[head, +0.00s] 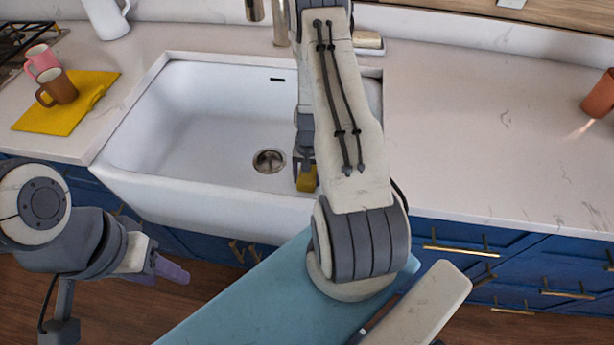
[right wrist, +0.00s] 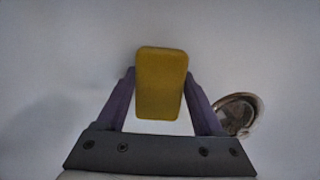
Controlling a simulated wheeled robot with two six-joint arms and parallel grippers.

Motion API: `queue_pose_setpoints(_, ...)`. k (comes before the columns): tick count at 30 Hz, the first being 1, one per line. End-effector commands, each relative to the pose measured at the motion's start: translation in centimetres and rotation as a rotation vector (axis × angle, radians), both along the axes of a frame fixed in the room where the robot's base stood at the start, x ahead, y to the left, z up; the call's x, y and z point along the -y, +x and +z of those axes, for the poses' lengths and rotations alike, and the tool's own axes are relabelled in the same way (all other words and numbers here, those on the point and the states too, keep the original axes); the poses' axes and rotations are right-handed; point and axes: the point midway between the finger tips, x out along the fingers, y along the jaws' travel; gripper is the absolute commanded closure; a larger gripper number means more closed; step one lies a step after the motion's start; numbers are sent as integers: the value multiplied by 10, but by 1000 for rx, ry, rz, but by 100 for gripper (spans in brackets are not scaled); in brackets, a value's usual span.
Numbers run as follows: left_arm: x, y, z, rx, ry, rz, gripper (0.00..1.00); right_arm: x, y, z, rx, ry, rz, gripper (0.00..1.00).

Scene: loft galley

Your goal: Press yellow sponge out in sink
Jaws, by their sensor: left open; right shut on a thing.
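The white sink (head: 190,130) is a wide basin with a round drain (head: 269,161) in its floor; the drain also shows at the right in the right wrist view (right wrist: 240,112). My right gripper (head: 304,172) reaches down into the sink, right of the drain. It is shut on the yellow sponge (head: 307,180), which sits between its two fingers in the right wrist view (right wrist: 160,85). I cannot tell whether the sponge touches the sink floor. My right arm hides part of the sink's right side. My left gripper (head: 170,270) is open and empty in front of the cabinets, below the counter.
A brown mug (head: 57,88) stands on a yellow cloth (head: 90,92) at the left, with a pink mug (head: 43,62) behind it. A white jug (head: 106,16) is at the back left. An orange cup (head: 599,96) is at the far right.

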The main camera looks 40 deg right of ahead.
Motion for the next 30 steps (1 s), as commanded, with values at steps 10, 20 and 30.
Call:
queue_pose_setpoints(10,0,0,0,0,0,0,50,0,0,0,0,0,0,75)
queue_pose_setpoints(20,0,0,-1,0,0,0,50,0,0,-2,0,0,0,75)
queue_pose_setpoints(30,0,0,-5,0,0,0,50,0,0,-6,0,0,0,75)
